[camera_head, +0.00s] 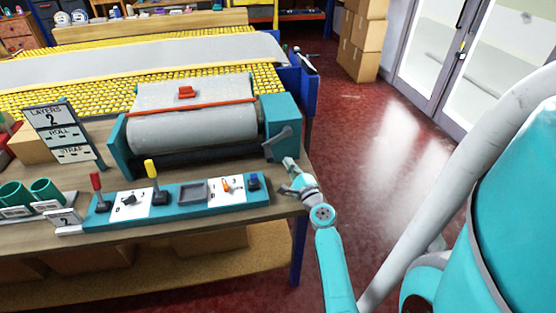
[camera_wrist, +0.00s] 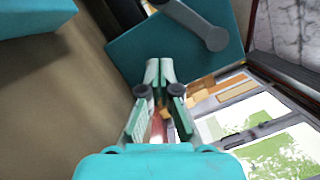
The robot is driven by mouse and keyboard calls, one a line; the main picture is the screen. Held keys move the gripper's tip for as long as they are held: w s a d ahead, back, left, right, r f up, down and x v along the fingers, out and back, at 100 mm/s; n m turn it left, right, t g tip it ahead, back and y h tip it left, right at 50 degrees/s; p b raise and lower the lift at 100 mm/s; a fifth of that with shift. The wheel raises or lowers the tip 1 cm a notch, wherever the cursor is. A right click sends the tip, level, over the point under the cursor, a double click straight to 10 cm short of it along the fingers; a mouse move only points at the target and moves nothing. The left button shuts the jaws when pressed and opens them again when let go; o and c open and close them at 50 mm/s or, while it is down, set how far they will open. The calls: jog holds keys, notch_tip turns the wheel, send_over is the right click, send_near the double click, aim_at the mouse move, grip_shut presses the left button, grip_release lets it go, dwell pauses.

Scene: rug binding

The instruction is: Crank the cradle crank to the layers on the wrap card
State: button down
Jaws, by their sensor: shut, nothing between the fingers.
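The cradle (camera_head: 206,125) has teal end plates and holds a pale roll with a red band across it. The grey cradle crank (camera_head: 280,139) is on its right end plate; in the wrist view the crank (camera_wrist: 198,24) lies beyond the fingers against the teal plate. The wrap card (camera_head: 62,132) stands at the left and reads LAYERS 2, with ROLL and STRAP below. My gripper (camera_head: 291,172) is at the right table edge, just below and apart from the crank. In the wrist view my gripper (camera_wrist: 159,72) is shut and empty, its fingertips together.
A teal control panel (camera_head: 175,201) with red and yellow levers, knobs and a blue button lies in front of the cradle, left of my gripper. Green cups (camera_head: 30,193) stand at the left. Red floor (camera_head: 365,150) is open to the right; boxes (camera_head: 363,40) stand behind.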

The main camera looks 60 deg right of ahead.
jog(key=w, duration=0.1)
jog(key=w+r, duration=0.1)
jog(key=shift+w+a+r, duration=0.1)
jog(key=shift+w+a, duration=0.25)
jog(key=shift+a, duration=0.05)
jog(key=shift+w+a+r, duration=0.35)
jog(key=shift+w+a, duration=0.05)
jog(key=shift+w, duration=0.1)
jog(key=shift+r, duration=0.1)
jog(key=shift+w+a+r+m, duration=0.15)
jog(key=shift+w+r+m, duration=0.05)
jog(key=shift+m, duration=0.35)
jog(key=shift+w+a+r+m, duration=0.15)
jog(key=shift+r+m, duration=0.05)
jog(key=shift+m, duration=0.35)
jog(key=shift+w+a+r+m+h, duration=0.25)
jog(key=shift+r+m+h, duration=0.2)
jog(key=shift+m, duration=0.35)
jog(key=shift+f, duration=0.1)
jog(key=shift+f, duration=0.1)
